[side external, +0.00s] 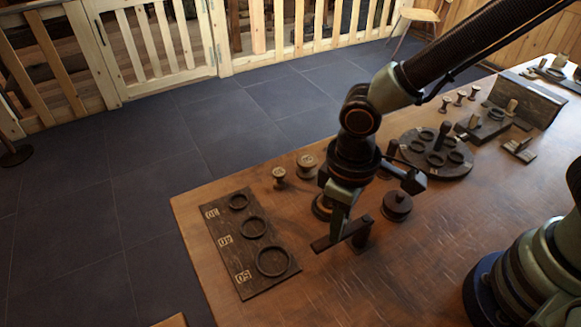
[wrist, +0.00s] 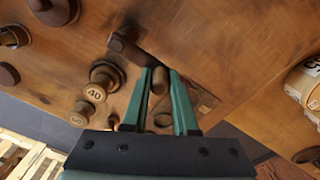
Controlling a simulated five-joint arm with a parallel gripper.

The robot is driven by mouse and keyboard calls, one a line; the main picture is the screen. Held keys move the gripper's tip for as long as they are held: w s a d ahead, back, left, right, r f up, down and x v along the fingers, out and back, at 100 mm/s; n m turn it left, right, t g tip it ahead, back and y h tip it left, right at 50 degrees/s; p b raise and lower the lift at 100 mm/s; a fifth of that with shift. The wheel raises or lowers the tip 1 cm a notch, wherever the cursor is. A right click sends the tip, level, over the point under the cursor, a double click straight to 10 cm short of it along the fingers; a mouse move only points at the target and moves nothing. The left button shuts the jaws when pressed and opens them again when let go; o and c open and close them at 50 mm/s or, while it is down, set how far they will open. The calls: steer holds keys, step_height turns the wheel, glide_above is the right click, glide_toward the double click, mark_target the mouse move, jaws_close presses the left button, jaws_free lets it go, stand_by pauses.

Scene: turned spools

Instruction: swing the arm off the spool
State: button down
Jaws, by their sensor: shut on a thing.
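My gripper (side external: 343,236) hangs low over the front part of the wooden table, right of the numbered ring board (side external: 217,238). In the wrist view its green fingers (wrist: 165,88) close on a tan, rounded spool (wrist: 158,79); its lower part is hidden. I cannot clearly make out this spool in the side view. Two small spools (side external: 307,165) (side external: 279,177) stand behind the board. The wrist view shows them left of the fingers, one marked 40 (wrist: 95,93) and a smaller one (wrist: 78,118). The board's rings look empty.
A dark lidded round piece (side external: 397,206) stands close right of my gripper, with a round base (side external: 322,207) close behind it. A round ring tray (side external: 436,155) and small blocks lie farther right. Bare table (side external: 400,275) lies in front.

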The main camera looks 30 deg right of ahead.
steer(key=c, duration=0.7)
jaws_free()
steer(key=shift+r, duration=3.55)
steer(key=shift+c, duration=0.3)
jaws_close()
